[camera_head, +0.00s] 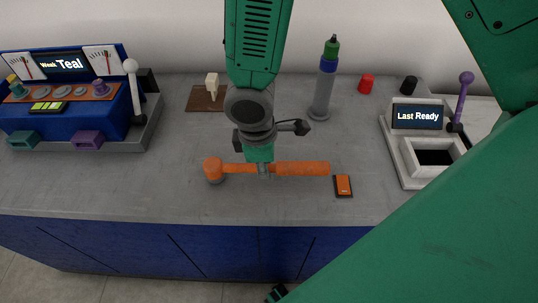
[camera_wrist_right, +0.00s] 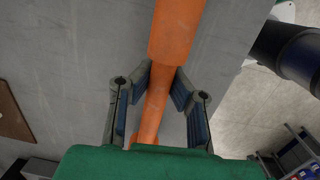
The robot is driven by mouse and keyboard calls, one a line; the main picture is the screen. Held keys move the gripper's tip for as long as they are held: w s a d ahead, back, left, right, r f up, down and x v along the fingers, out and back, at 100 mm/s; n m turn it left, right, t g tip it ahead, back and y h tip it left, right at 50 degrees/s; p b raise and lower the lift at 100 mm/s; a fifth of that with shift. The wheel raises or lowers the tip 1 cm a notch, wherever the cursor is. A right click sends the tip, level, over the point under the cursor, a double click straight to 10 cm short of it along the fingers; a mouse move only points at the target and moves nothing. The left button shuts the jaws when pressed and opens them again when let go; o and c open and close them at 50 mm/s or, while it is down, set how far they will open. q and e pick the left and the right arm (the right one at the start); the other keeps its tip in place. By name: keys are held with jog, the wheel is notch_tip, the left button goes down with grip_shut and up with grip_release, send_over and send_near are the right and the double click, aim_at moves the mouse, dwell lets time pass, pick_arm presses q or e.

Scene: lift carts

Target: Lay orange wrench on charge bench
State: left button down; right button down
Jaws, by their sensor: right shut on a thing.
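The orange wrench (camera_head: 302,169) lies level across the middle of the grey bench top (camera_head: 100,190), its round head (camera_head: 213,170) to the left and thick handle to the right. My right gripper (camera_head: 263,168) comes down from above and is shut on its narrow middle. In the right wrist view the fingers (camera_wrist_right: 164,82) stand on both sides of the orange shaft (camera_wrist_right: 152,112). I cannot tell whether the wrench touches the bench or hangs just above it. No label names the bench. My left gripper is not in view.
A blue "Weak Teal" console (camera_head: 75,105) stands left, a grey "Last Ready" unit (camera_head: 410,155) right. A small orange-black block (camera_head: 343,186) lies near the handle end. A green-topped bottle (camera_head: 325,80), red cap (camera_head: 366,84), black cap (camera_head: 408,85) and brown board (camera_head: 205,98) stand behind.

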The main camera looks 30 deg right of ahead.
jog(key=shift+a, duration=0.15)
jog(key=shift+d, duration=0.5)
jog(key=shift+d+f, duration=0.15)
jog(key=shift+d, duration=0.45)
jog(key=shift+a, duration=0.6)
jog(key=shift+d+f, duration=0.1)
jog(key=shift+d, duration=0.6)
jog(key=shift+a+f, duration=0.35)
jog(key=shift+a, duration=0.25)
jog(key=c, duration=1.5)
grip_release()
jog(key=shift+d, duration=0.25)
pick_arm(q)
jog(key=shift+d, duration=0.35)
pick_arm(e)
jog(key=shift+d+f, duration=0.1)
jog(key=shift+d, duration=0.1)
